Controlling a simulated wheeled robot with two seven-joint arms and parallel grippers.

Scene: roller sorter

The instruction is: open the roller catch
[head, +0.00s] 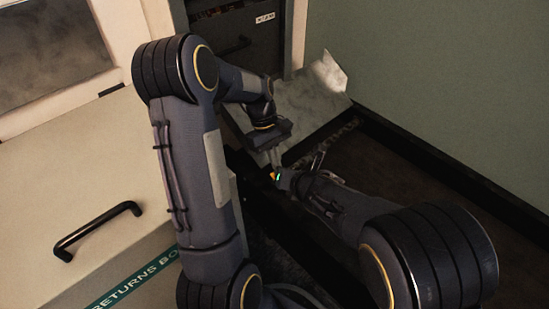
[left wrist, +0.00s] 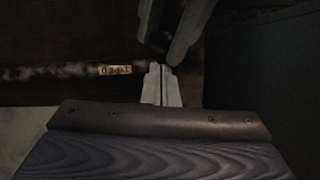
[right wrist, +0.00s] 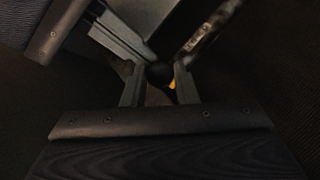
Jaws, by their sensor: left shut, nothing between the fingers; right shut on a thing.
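My right gripper (right wrist: 158,88) is shut on a dark round knob (right wrist: 158,73) in the right wrist view; a small yellow piece shows beside it. I cannot tell whether this knob is the roller catch. My left gripper (left wrist: 161,88) is shut and empty, close beside the right gripper's fingers, which show at the top of the left wrist view (left wrist: 166,38). A mottled brown bar (left wrist: 50,72) with a small label (left wrist: 115,70), upside down, runs left of my left fingertips. In the head view, the left gripper (head: 275,157) is just above the right gripper (head: 281,178); the knob is hidden there.
A tilted grey metal plate (head: 305,95) lies behind the grippers. A cream cabinet (head: 150,190) with a black handle (head: 97,230) and a green "RETURNS" label (head: 135,282) stands at left. A dark unit (head: 235,42) is behind. A green wall (head: 440,70) bounds the right.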

